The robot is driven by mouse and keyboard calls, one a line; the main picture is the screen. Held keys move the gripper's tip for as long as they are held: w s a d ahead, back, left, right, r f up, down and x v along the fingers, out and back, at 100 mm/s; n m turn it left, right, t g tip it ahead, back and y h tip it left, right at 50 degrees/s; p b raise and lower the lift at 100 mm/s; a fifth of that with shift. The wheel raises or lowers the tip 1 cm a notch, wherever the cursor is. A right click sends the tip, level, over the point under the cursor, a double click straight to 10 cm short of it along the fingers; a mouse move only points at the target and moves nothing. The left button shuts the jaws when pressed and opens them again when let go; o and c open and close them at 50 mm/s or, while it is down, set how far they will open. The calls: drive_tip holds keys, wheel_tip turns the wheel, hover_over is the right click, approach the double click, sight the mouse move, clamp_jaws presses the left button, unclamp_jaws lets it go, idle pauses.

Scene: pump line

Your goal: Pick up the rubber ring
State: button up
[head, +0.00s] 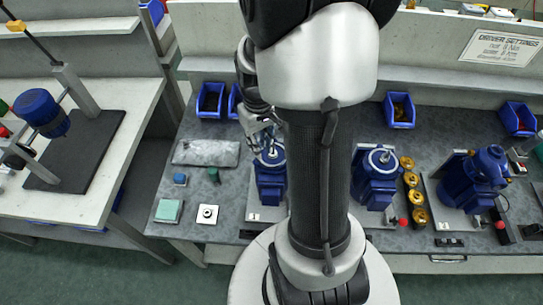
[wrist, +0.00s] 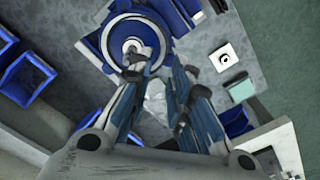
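A small dark ring shape, which looks like the rubber ring (head: 207,214), lies on a white square plate at the front left of the bench. It also shows in the wrist view (wrist: 227,59), at upper right; its material is too small to tell. My gripper (head: 265,138) is above and beside the top of a blue pump (head: 270,182), to the right of and behind the plate. In the wrist view my gripper (wrist: 160,76) has its two fingers apart with nothing seen between them. The pump's round top (wrist: 132,45) is just beyond the left fingertip.
A teal block (head: 168,211), a small blue block (head: 180,179) and a green piece (head: 213,174) lie near the plate. A second blue pump (head: 377,178) and several brass parts (head: 411,180) stand to the right. Blue bins (head: 211,100) line the back.

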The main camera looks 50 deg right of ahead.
sight(262, 162)
drive_tip(key=f+b, duration=0.1)
drive_tip(key=f, duration=0.1)
drive_tip(key=f+b, duration=0.1)
drive_tip(key=f, duration=0.1)
drive_tip(key=shift+s+a+f, duration=0.1)
drive_tip(key=shift+s+f, duration=0.1)
drive_tip(key=shift+f, duration=0.2)
drive_tip(key=shift+f, duration=0.1)
drive_tip(key=c, duration=0.4)
clamp_jaws()
